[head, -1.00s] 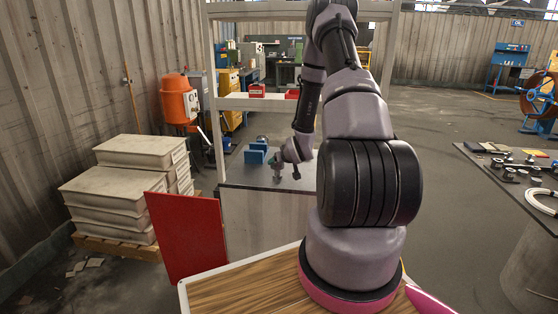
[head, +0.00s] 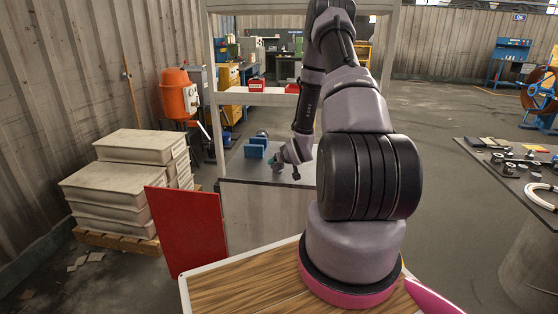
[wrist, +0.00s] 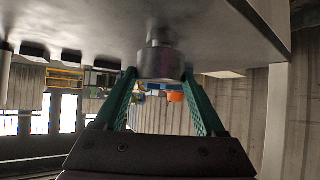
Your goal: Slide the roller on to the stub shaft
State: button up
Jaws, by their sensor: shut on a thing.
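A grey metal cylinder, which looks like the roller (wrist: 162,64), sits between the green fingers of my gripper (wrist: 160,76) in the wrist view, with both fingertips against its sides. A narrower grey neck (wrist: 160,36) shows above it there; I cannot tell whether this is part of the roller or another piece. In the head view my gripper (head: 272,164) is low over the far grey table, just right of a blue block (head: 255,148). The roller is too small to make out there. I cannot clearly identify the stub shaft in either view.
The grey table (head: 250,173) carries the blue block and a small round thing (head: 262,133) behind it. A white frame (head: 218,120) with red bins (head: 257,85) rises around the table. A red panel (head: 188,232) stands in front, left of my arm.

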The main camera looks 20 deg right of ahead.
jog(key=shift+f, duration=0.2)
jog(key=shift+f, duration=0.35)
jog(key=o, duration=1.6)
jog(key=shift+c, duration=0.2)
